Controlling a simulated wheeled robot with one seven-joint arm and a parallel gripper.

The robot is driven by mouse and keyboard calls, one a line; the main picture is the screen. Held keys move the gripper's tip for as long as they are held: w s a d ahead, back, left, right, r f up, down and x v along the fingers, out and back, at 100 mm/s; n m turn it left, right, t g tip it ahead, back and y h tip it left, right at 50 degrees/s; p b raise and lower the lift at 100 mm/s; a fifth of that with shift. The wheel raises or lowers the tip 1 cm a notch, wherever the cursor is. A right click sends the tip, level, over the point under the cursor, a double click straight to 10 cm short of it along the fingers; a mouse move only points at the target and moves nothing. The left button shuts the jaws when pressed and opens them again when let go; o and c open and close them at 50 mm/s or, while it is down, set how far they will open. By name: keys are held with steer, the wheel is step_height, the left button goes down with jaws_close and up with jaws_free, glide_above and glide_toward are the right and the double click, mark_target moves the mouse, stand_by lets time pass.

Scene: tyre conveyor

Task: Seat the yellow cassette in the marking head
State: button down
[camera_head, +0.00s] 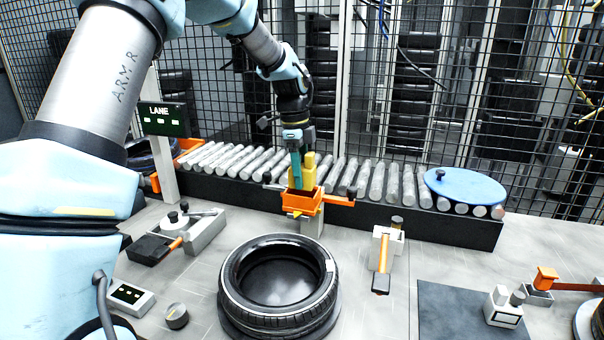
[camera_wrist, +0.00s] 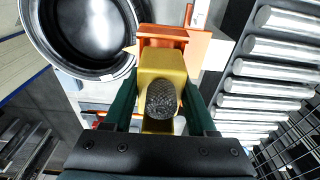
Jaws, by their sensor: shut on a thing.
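The yellow cassette (camera_head: 308,172) is upright between the fingers of my gripper (camera_head: 298,172), at the orange marking head (camera_head: 299,202) in front of the roller conveyor. In the wrist view the cassette (camera_wrist: 162,70) lies between the two green fingers of my gripper (camera_wrist: 162,105), with a dark knurled knob facing the camera. The orange head (camera_wrist: 165,36) shows just beyond the cassette's far end. The cassette's lower part is hidden by the orange walls, so how deep it sits cannot be told.
A tyre (camera_head: 278,285) lies on the table in front of the head. The roller conveyor (camera_head: 390,185) runs behind, with a blue disc (camera_head: 466,187) on its right end. Small fixtures stand left (camera_head: 196,232) and right (camera_head: 386,248). A mesh fence closes the back.

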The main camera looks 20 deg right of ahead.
steer(key=shift+f+b, duration=0.5)
steer(key=shift+f, duration=0.45)
steer(key=shift+c, duration=0.6)
jaws_free()
steer(key=r, duration=0.3)
steer(key=r+b, duration=0.1)
steer(key=r, duration=0.3)
steer(key=w+a+r+b, duration=0.1)
steer(key=r, duration=0.2)
steer(key=shift+r, duration=0.4)
steer(key=s+a+f+n+t, duration=0.1)
steer(key=a+f+n, duration=0.4)
steer(key=a, duration=0.5)
steer(key=a+f+n+t, duration=0.1)
steer(key=a+f+n, duration=0.2)
steer(key=a+n, duration=0.6)
steer(key=s+a+f+n, duration=0.3)
steer(key=s+a+n, duration=0.2)
steer(key=a, duration=0.3)
steer(key=s+a+f+n, duration=0.3)
steer(key=s+a+n, duration=0.3)
steer(key=a, duration=0.2)
steer(key=shift+a+n+t+y, duration=0.3)
steer(key=shift+y, duration=0.1)
